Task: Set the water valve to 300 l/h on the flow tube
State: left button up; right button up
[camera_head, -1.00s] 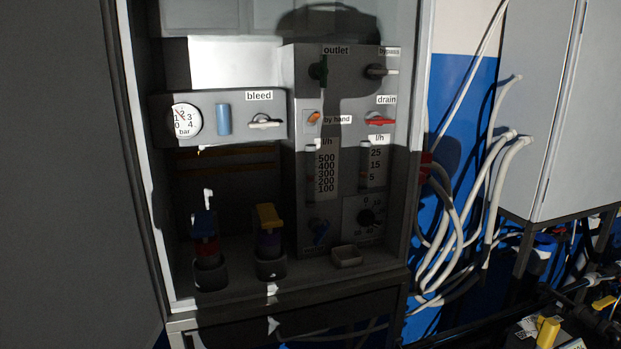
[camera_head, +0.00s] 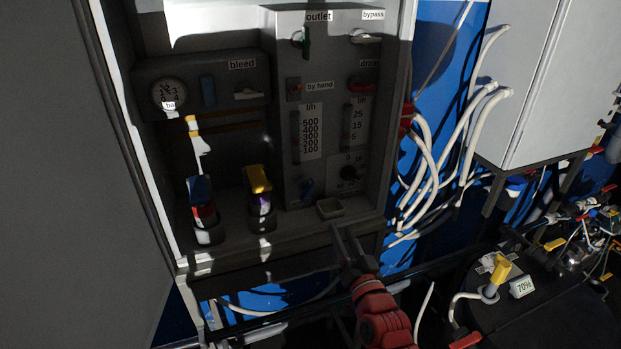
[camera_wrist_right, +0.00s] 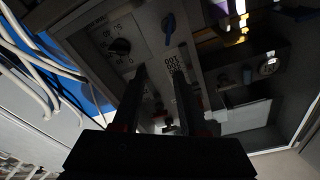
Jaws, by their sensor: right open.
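The flow tube (camera_head: 296,137) is a narrow vertical tube on the grey panel, beside an l/h scale marked 100 to 500. A small reddish mark shows in its lower half, too dim to read exactly. A blue valve handle (camera_head: 307,188) sits below the tube, tilted; it also shows in the right wrist view (camera_wrist_right: 168,23). My right gripper (camera_head: 343,232) is open and empty, in front of the cabinet's lower edge, below and right of the blue handle. In the right wrist view its fingers (camera_wrist_right: 160,72) point toward the panel. My left gripper is out of view.
A black dial (camera_head: 349,172) and a second l/h tube (camera_head: 348,128) are right of the flow tube. Two bottles (camera_head: 203,212) (camera_head: 262,200) stand left. White hoses (camera_head: 440,160) hang right of the cabinet.

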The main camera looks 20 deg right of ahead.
jog(key=a+g+y, duration=0.1)
jog(key=b, duration=0.7)
send_near(310, 192)
jog(key=shift+n, duration=0.3)
jog(key=w+p, duration=0.1)
jog(key=w, duration=0.2)
jog(key=w+p, duration=0.1)
jog(key=w, duration=0.2)
jog(key=w+p, duration=0.1)
jog(key=w, duration=0.2)
jog(key=shift+w+a+r+p, duration=0.15)
jog(key=shift+w+r+p, duration=0.05)
jog(key=shift+r+p, duration=0.1)
grip_shut()
jog(key=shift+f, duration=0.1)
